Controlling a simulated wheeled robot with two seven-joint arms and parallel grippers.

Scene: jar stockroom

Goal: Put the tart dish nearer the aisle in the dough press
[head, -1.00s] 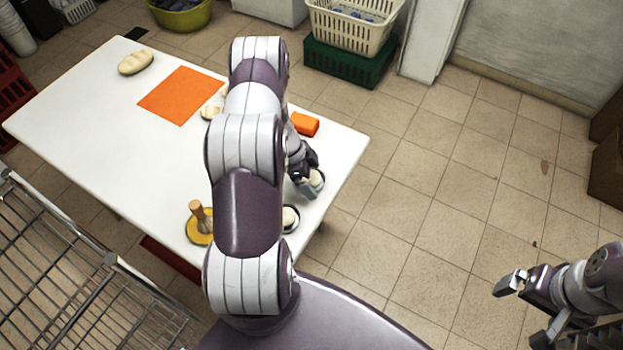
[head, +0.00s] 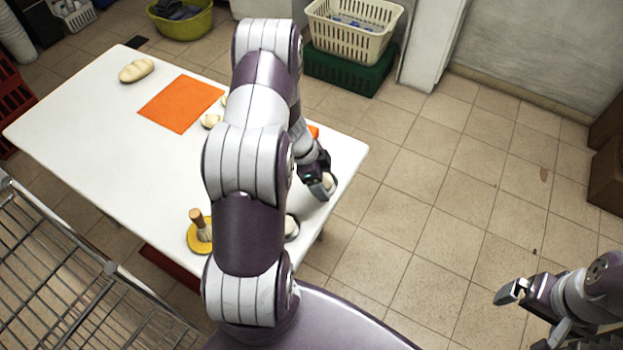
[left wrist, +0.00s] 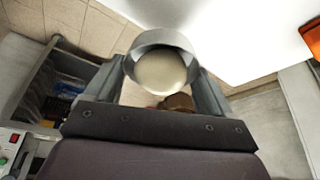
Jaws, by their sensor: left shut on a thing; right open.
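My left gripper (head: 323,187) is shut on a tart dish (head: 333,186) at the right edge of the white table. In the left wrist view the dish (left wrist: 143,41) is a round grey ring with pale dough in it, between the two fingers. A second similar dish (head: 291,229) stands at the table's near right corner, partly hidden by my arm. I cannot make out a dough press for certain. My right gripper (head: 511,292) is open and empty over the floor at the lower right.
A wire rack (head: 70,270) stands at left. The left wrist view shows a panel with coloured buttons (left wrist: 12,145). Floor at right is clear.

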